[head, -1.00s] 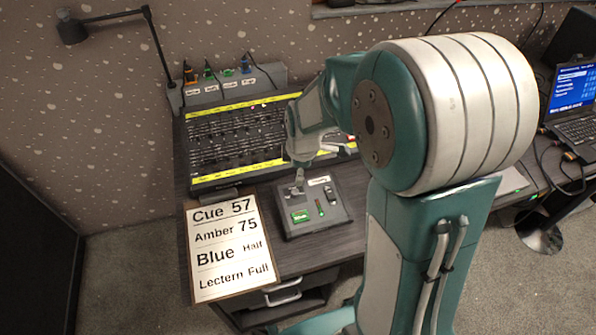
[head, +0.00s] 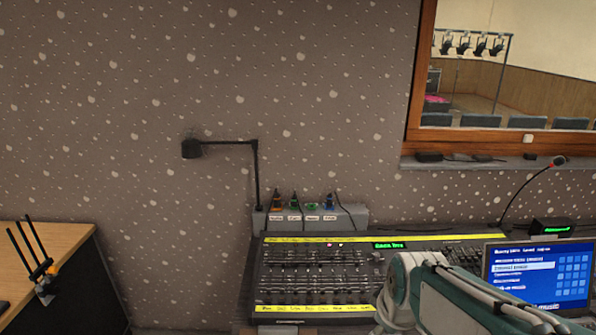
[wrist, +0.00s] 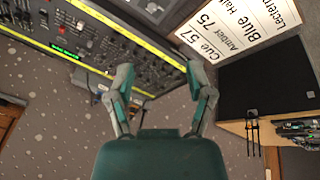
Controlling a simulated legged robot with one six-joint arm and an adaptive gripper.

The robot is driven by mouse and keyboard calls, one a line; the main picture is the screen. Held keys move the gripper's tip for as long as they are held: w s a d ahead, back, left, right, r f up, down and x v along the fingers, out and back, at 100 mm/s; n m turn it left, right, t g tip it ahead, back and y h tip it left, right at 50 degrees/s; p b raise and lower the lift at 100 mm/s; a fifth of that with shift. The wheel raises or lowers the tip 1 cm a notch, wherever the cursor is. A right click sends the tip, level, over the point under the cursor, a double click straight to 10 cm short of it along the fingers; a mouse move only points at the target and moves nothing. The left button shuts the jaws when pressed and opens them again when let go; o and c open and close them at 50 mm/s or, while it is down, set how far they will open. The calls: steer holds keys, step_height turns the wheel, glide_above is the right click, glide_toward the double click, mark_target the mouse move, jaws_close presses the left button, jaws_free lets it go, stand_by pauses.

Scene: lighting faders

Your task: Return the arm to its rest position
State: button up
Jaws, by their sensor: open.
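My gripper (wrist: 160,75) shows in the wrist view with its two teal and grey fingers spread apart and nothing between them. The lighting desk (wrist: 105,45) with its yellow strips lies beyond the fingers, apart from them as far as I can tell. In the head view, my arm (head: 455,290) is low at the right, in front of the right part of the lighting desk (head: 315,285). My fingers cannot be made out in the head view.
A laptop (head: 540,272) stands right of the desk, close to my arm in the picture. A lamp (head: 257,175) and a grey box with coloured plugs (head: 305,217) stand behind. The cue sheet (wrist: 235,25) shows in the wrist view. A wooden table (head: 45,255) is at left.

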steer(key=s+r+m+t, duration=0.1)
steer(key=s+r+m, duration=0.1)
steer(key=s+m, duration=0.2)
steer(key=s+r+m, duration=0.3)
steer(key=s+m, duration=0.1)
steer(key=s, duration=0.3)
steer(key=shift+s+r+t, duration=0.2)
steer(key=shift+r+t, duration=0.1)
steer(key=shift+t, duration=0.1)
stand_by(1.2)
